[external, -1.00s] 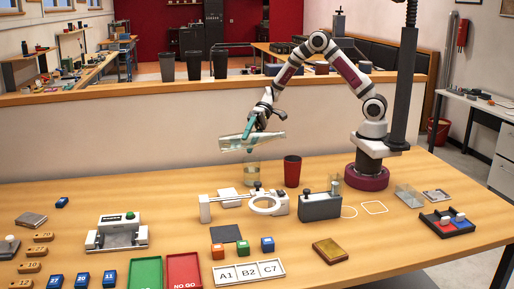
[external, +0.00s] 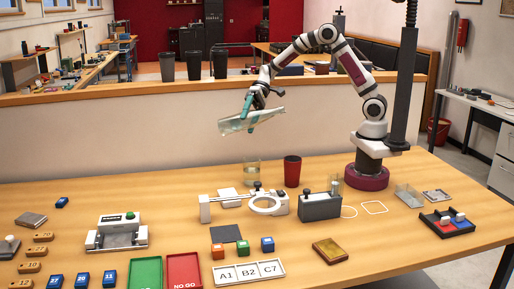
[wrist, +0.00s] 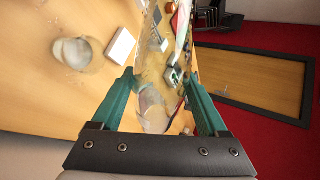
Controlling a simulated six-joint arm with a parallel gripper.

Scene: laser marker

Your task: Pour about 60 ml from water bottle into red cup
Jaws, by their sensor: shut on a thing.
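The clear water bottle (external: 264,117) is held in the air, well above the table and lying nearly sideways, its left end lower than its right. My gripper (external: 250,117) is shut on it. In the wrist view the see-through bottle (wrist: 154,62) sits between the teal fingers of my gripper (wrist: 160,80). The red cup (external: 292,171) stands upright on the table, below and to the right of the bottle. I cannot tell the water level in the bottle or see inside the cup.
A clear glass (external: 252,174) stands left of the red cup, below the bottle. A white ring fixture (external: 228,202) and a grey box (external: 320,207) are in front of them. Small blocks and trays lie nearer the front.

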